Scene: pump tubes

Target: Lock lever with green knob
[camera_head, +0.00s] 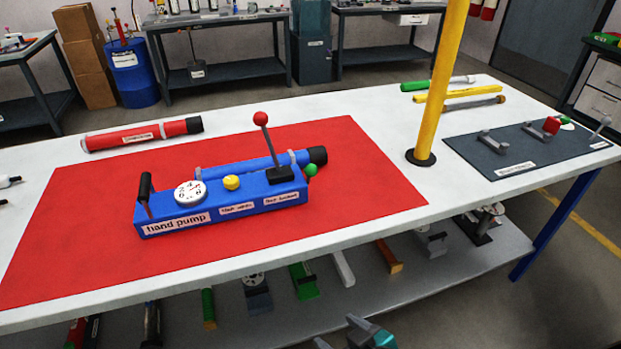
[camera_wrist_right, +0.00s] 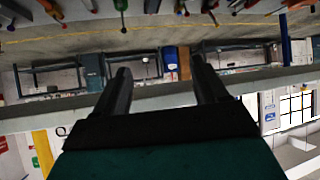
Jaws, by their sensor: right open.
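The blue hand pump (camera_head: 220,205) lies on a red mat (camera_head: 85,245) on the white table. A small green knob (camera_head: 310,169) is at its right end, partly beyond the body; its lever is hard to make out. A tall lever with a red knob (camera_head: 260,118) rises from the black block near that end, tilted left at the top. A yellow knob (camera_head: 231,182) and a gauge (camera_head: 190,193) are on top. My right gripper (camera_head: 336,330) is open and empty, below the table's front edge. Its two fingers are apart in the right wrist view (camera_wrist_right: 160,64). My left gripper is not seen.
A yellow post (camera_head: 440,80) stands on the table right of the mat. A grey board with levers (camera_head: 490,160) is farther right. A red tube (camera_head: 145,134) lies behind the pump. A lower shelf (camera_head: 450,262) holds several tools. The mat in front of the pump is clear.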

